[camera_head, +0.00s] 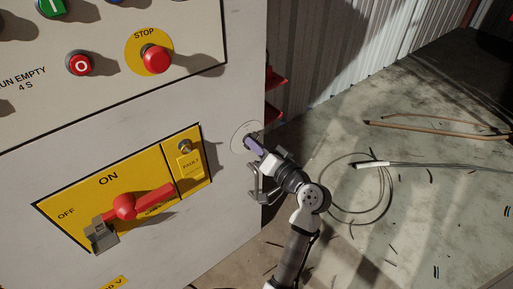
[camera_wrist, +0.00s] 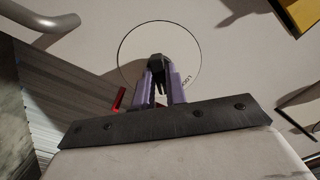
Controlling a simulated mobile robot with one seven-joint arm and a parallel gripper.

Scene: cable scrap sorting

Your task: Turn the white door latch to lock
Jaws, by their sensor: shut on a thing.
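The door latch is a round white plate (camera_head: 237,131) near the right edge of the pale cabinet front. In the wrist view the plate (camera_wrist: 143,42) has a dark knob (camera_wrist: 157,60) at its centre, and partial lettering shows at its lower right. My gripper (camera_head: 251,143) reaches it from the lower right. Its purple fingers (camera_wrist: 161,82) are shut on the dark knob. The fingers hide part of the knob, so its exact turn angle is hard to tell.
A yellow panel (camera_head: 60,208) with a red switch handle (camera_head: 125,206) is left of the latch. A grey bent handle (camera_head: 262,187) is just below my gripper. The red STOP button (camera_head: 156,59) is above left. Cables (camera_head: 385,164) and scraps lie on the floor to the right.

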